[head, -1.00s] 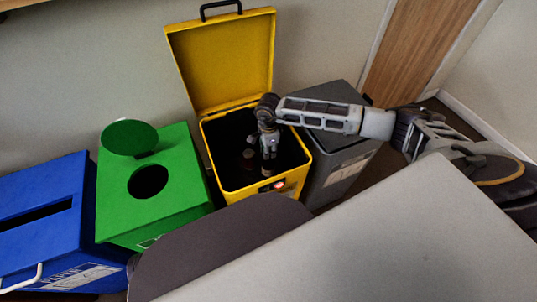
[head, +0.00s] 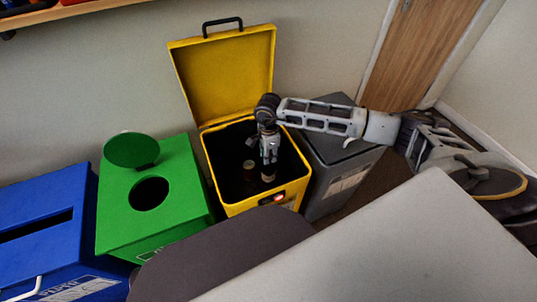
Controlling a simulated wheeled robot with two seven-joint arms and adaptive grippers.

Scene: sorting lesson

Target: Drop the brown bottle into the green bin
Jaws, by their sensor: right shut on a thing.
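My right gripper (head: 269,160) points down into the open yellow bin (head: 228,207). It is shut on a small brownish thing (head: 268,177), apparently the brown bottle, mostly hidden by the fingers and the dark inside of the bin. The green bin (head: 120,225) stands left of the yellow bin. It has a round dark hole in its top and its round green lid (head: 132,149) is tilted up. My left gripper is not in view.
A dark reddish can-like thing (head: 249,174) stands in the yellow bin, left of my gripper. A blue bin (head: 25,250) with a slot is at the left, a grey bin (head: 345,180) at the right. A pale tabletop (head: 400,250) fills the front right.

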